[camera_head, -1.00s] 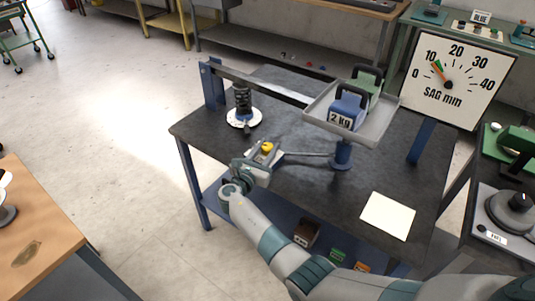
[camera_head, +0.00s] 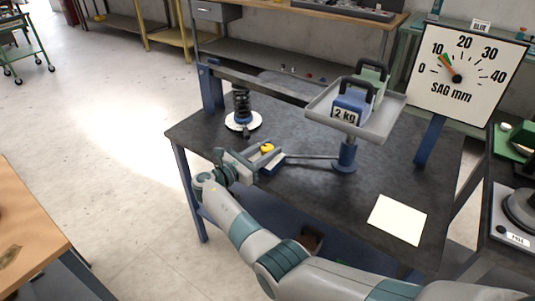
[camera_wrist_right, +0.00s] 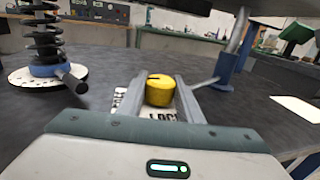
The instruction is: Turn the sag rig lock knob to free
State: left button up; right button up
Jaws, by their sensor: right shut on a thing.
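The yellow lock knob (camera_head: 267,148) sits on a small plate on the dark table, near its front left. In the right wrist view the knob (camera_wrist_right: 160,92) stands between my two fingers, with a dark mark on top toward the left. A white label (camera_wrist_right: 166,116) beginning "LOC" is partly hidden by my fingers. My right gripper (camera_head: 262,152) is shut on the knob. The sag rig has a black spring (camera_head: 241,105) on a white disc, a long beam, and a tray (camera_head: 391,118) with weights, one marked 2 kg. My left gripper is not in view.
The sag dial (camera_head: 465,75) stands at the right, its hands near 10. A thin rod runs from the knob plate to the blue post (camera_head: 346,157) under the tray. A blank white sheet (camera_head: 397,220) lies at the front right of the dark table (camera_head: 325,200).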

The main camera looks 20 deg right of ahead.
dwell(0.4)
jog(key=o, duration=1)
jog(key=shift+o, duration=0.2)
